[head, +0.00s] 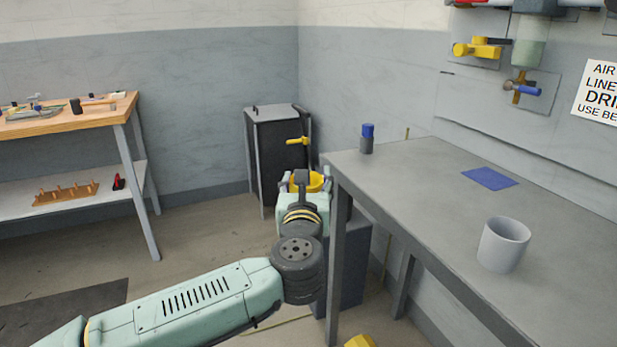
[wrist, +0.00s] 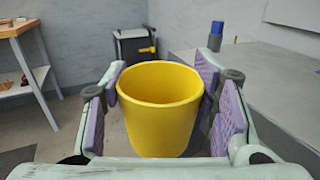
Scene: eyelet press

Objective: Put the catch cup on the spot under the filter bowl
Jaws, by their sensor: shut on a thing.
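My gripper (wrist: 163,115) is shut on a yellow cup (wrist: 160,108), its purple pads on both sides of it. The cup is upright, with its open mouth up. In the head view the yellow cup (head: 316,183) shows partly behind my gripper (head: 305,180), left of the table's far left corner. A blue square spot (head: 490,178) lies bare on the grey table (head: 420,185). The pale green filter bowl (head: 529,52) hangs on the wall unit above and behind it. A light grey cup (head: 503,244) stands upright on the table, nearer than the spot.
A blue-topped dark bottle (head: 367,138) stands at the table's far left corner. A valve with a blue handle (head: 522,88) and a yellow valve (head: 477,48) are on the wall. A dark cabinet (head: 277,150) stands behind my gripper. The table middle is clear.

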